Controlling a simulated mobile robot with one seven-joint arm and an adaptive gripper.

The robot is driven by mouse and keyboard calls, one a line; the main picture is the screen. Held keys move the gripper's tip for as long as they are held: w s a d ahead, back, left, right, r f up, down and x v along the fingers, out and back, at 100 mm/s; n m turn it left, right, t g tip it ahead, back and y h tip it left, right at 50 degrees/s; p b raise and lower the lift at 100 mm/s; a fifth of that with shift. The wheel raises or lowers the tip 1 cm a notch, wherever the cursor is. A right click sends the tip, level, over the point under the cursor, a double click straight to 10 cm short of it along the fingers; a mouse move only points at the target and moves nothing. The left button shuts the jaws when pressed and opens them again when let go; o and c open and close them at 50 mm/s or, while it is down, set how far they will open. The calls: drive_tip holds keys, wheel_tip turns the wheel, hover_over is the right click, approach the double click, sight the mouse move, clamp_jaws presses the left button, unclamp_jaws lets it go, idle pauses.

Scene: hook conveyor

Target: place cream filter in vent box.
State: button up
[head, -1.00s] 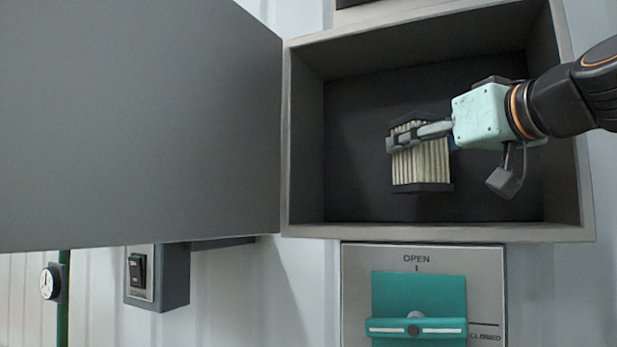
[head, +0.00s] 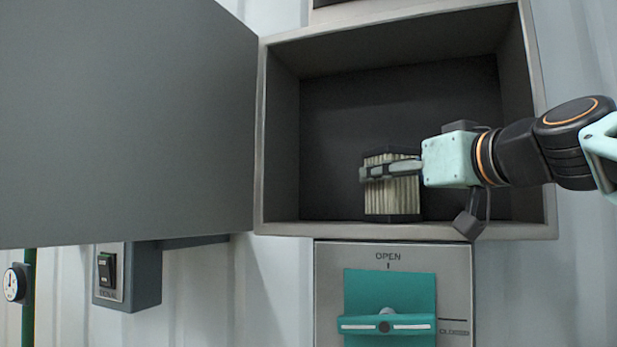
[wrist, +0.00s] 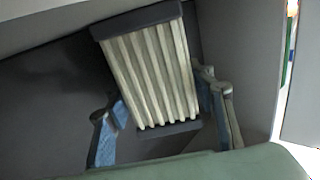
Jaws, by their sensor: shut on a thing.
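The cream filter (head: 392,197) is a pleated block with dark end caps. It stands upright inside the open grey vent box (head: 262,150), low and near the middle, its bottom cap close to the box's lower edge. I cannot tell whether it touches the floor of the box. My gripper (head: 390,171) reaches in from the right and is shut on the filter's upper part. In the wrist view the filter (wrist: 150,75) appears tilted between the two blue-padded fingers (wrist: 165,118).
The box's door (head: 120,120) hangs wide open to the left. A grey switch box (head: 142,278) and a gauge (head: 15,283) are at lower left. The box's upper space is empty.

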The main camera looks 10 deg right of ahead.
drive_tip(key=o, duration=1.3)
drive_tip(key=shift+r, duration=0.15)
drive_tip(key=shift+r+p, duration=0.2)
drive_tip(key=shift+p, duration=0.3)
drive_tip(key=s+b, duration=0.1)
drive_tip(key=s, duration=0.3)
drive_tip(key=s+d+b, duration=0.1)
drive_tip(key=s, duration=0.3)
drive_tip(key=s+d+b, duration=0.1)
drive_tip(key=s, duration=0.2)
drive_tip(key=shift+s+d+f+b, duration=0.15)
drive_tip(key=shift+s+b, duration=0.25)
drive_tip(key=shift+s, duration=0.1)
